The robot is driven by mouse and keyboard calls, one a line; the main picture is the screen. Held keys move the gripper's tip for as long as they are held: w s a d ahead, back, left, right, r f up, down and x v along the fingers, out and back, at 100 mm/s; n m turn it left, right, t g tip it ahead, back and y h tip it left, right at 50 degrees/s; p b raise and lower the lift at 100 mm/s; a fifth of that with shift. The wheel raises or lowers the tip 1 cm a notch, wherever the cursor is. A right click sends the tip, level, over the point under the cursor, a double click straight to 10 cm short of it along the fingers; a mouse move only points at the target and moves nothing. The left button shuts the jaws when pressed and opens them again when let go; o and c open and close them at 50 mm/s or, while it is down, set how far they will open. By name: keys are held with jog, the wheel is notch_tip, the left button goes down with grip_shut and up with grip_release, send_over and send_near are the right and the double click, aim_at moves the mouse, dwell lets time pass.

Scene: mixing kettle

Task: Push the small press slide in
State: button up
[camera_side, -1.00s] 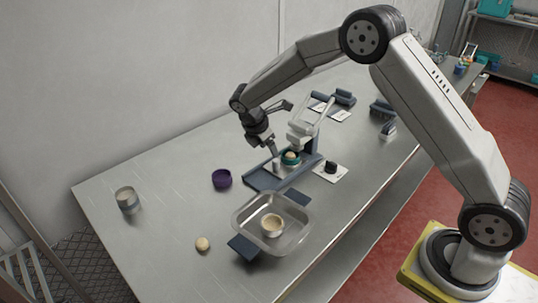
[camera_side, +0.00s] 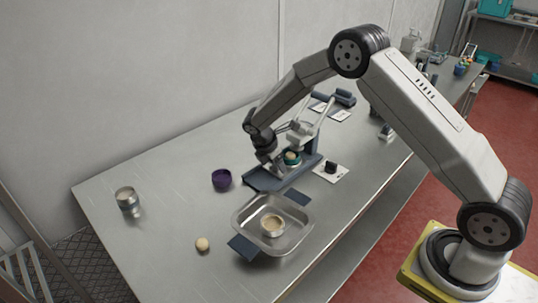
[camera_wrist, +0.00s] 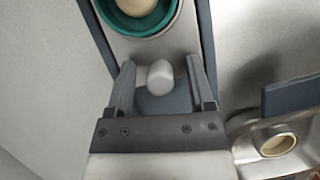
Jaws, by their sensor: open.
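The small press (camera_side: 309,136) has a dark blue frame and a pale lever, and stands mid-table in the side view. Its slide (camera_wrist: 140,48) is a pale plate that extends out of the press toward the left front, with a white knob (camera_wrist: 160,73) at its near end. A teal ring-shaped cup (camera_wrist: 172,12) with a pale ball in it sits on the slide. My gripper (camera_wrist: 160,64) is open, with one finger on each side of the knob; whether either touches it I cannot tell. In the side view my gripper (camera_side: 272,164) covers the knob.
A metal tray (camera_side: 244,215) with a cream-coloured cup stands in front of the press. A purple bowl (camera_side: 221,179), a beige ball (camera_side: 202,244) and a metal-and-grey cup (camera_side: 127,199) are to the left. A white card (camera_side: 337,178) with a black block lies right of the press.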

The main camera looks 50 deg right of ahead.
grip_shut()
dwell(1.4)
